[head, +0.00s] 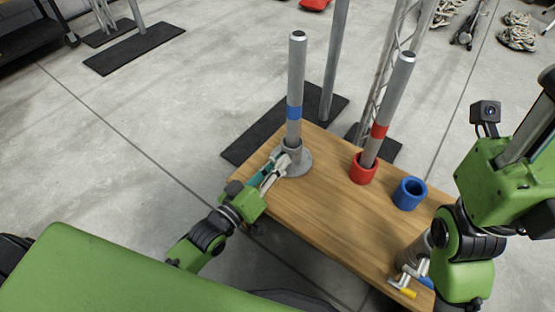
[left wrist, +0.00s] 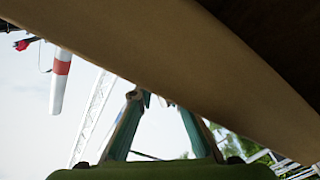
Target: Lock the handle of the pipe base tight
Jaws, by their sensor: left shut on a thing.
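The pipe base (head: 304,165) is a grey round flange with a collar on the wooden table, near its far left corner. A grey pipe (head: 297,75) with a blue band stands upright in it. My left gripper (head: 281,163) reaches in from the left at the near side of the collar and is shut on the handle, which its fingers mostly hide. In the left wrist view, the teal fingers (left wrist: 160,98) point up, their tips partly hidden by a brown surface.
A second pipe (head: 393,100) with a red band leans in a red ring (head: 363,168). A blue ring (head: 409,193) stands to its right. Metal parts with yellow and blue ends (head: 408,281) lie by my right arm. The table's middle (head: 330,215) is clear.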

